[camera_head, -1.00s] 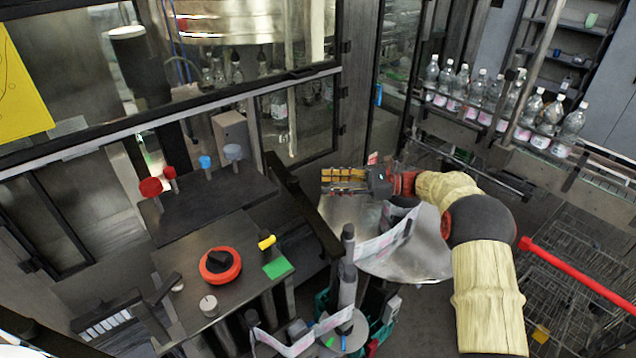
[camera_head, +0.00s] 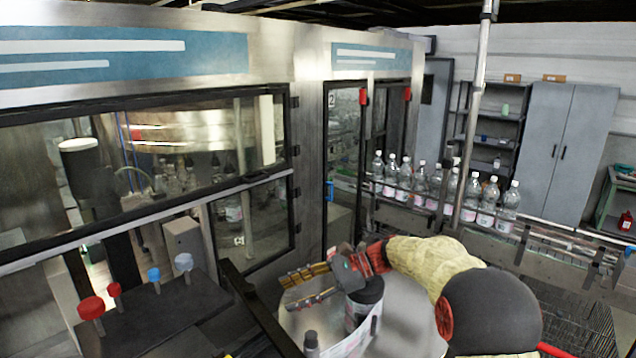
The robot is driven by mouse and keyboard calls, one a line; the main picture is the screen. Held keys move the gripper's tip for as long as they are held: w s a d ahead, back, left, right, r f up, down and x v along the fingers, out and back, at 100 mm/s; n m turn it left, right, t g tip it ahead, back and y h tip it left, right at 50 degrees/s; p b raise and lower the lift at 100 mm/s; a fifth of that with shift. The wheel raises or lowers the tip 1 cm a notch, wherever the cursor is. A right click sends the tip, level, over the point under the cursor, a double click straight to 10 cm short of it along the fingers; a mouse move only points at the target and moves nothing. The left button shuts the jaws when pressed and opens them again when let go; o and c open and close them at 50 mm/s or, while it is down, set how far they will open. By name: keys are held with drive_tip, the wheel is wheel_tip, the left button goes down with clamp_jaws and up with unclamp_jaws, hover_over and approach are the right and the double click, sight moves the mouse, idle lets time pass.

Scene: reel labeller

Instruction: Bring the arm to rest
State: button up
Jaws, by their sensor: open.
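My arm (camera_head: 430,262), in a pale yellow sleeve with dark joints, reaches in from the lower right. My gripper (camera_head: 308,286) points left, its two fingers apart and nothing visible between them. It is above the round metal reel table (camera_head: 405,318) of the labeller. A dark spool core with a pale printed label strip (camera_head: 362,322) stands just below the gripper; I cannot tell whether they touch.
A glass-doored machine (camera_head: 245,230) stands behind and left. A dark panel with red and blue knobs (camera_head: 150,305) is at lower left. Several filled bottles (camera_head: 435,185) line a conveyor behind the arm. Shelves (camera_head: 490,135) and a grey cabinet (camera_head: 565,145) stand at back right.

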drive_tip(key=s+d+r+n+t+h, duration=0.1)
drive_tip(key=s+d+r+n+h, duration=0.2)
drive_tip(key=s, duration=0.5)
drive_tip(key=s+d+r+n+t+h, duration=0.1)
drive_tip(key=s+d+n+h, duration=0.15)
drive_tip(key=s+d, duration=0.5)
drive_tip(key=s+d+f+n+t+h, duration=0.2)
drive_tip(key=s+d+n+t+h, duration=0.15)
drive_tip(key=s+d, duration=0.5)
drive_tip(key=s+d+f+n+t+h, duration=0.2)
drive_tip(key=s+d+n+h, duration=0.3)
drive_tip(key=s, duration=0.7)
wheel_tip(320, 180, down, 22)
drive_tip(key=d+b, duration=0.1)
drive_tip(key=b, duration=2.1)
drive_tip(key=shift+w+r+m, duration=0.2)
drive_tip(key=shift+w+m, duration=0.05)
drive_tip(key=shift+m, duration=0.15)
